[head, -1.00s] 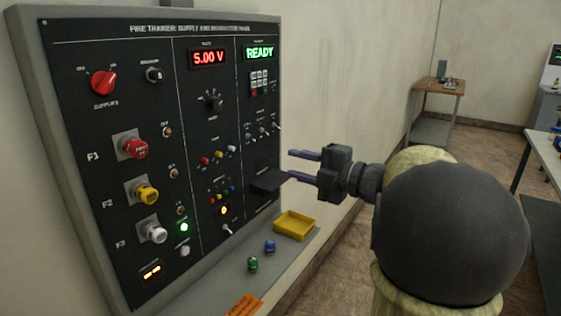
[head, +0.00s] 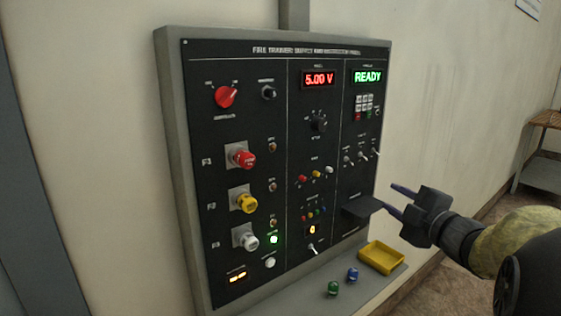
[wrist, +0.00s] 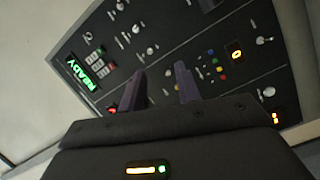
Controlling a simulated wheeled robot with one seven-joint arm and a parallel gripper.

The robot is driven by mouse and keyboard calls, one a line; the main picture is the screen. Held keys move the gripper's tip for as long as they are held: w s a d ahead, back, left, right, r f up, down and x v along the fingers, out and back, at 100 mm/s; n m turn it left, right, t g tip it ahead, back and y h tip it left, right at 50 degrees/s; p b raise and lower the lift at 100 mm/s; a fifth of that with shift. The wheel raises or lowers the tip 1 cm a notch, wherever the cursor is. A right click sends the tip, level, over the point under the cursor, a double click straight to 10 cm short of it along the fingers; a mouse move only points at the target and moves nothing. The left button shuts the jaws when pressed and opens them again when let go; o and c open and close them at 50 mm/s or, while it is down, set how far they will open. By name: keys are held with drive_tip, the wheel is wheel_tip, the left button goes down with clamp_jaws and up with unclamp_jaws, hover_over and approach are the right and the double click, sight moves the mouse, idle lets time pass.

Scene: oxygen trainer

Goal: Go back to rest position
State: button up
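My gripper (head: 398,199) is open at the right side of the panel in the head view. Its two fingers point left toward the panel, with nothing seen between them. In the wrist view the fingers (wrist: 160,90) stand apart, and the panel face lies beyond them. The fire trainer panel (head: 225,130) stands against the wall. Its displays read 5.00 V and READY. The lower finger is close to the dark shelf (head: 362,205) on the panel; I cannot tell whether they touch.
A yellow tray (head: 382,257) sits on the ledge (head: 300,297) below the panel. A green cap (head: 333,288) and a blue cap (head: 352,274) are on the ledge beside it. A wooden-topped table (head: 545,119) stands at the far right. Bare wall lies right of the panel.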

drive_tip(key=s+a+f+m+g+h, duration=0.2)
drive_tip(key=f+m+g+h, duration=0.15)
drive_tip(key=f+m, duration=0.45)
drive_tip(key=s+a+f+m+g+h, duration=0.1)
drive_tip(key=s+f+m+g+h, duration=0.3)
drive_tip(key=f, duration=0.6)
drive_tip(key=s+a+f+m+g+y, duration=0.1)
drive_tip(key=s+a+f+m+g, duration=0.3)
drive_tip(key=s, duration=0.3)
drive_tip(key=s+a+f+m+g+y, duration=0.1)
drive_tip(key=s+a+f+m+g, duration=0.2)
drive_tip(key=s+f, duration=0.35)
wheel_tip(320, 180, up, 22)
drive_tip(key=a+n+p, duration=0.1)
drive_tip(key=p, duration=2)
drive_tip(key=shift+r, duration=0.15)
drive_tip(key=shift+o, duration=0.4)
drive_tip(key=shift+w+a+t+h, duration=0.1)
drive_tip(key=shift+t+h, duration=0.15)
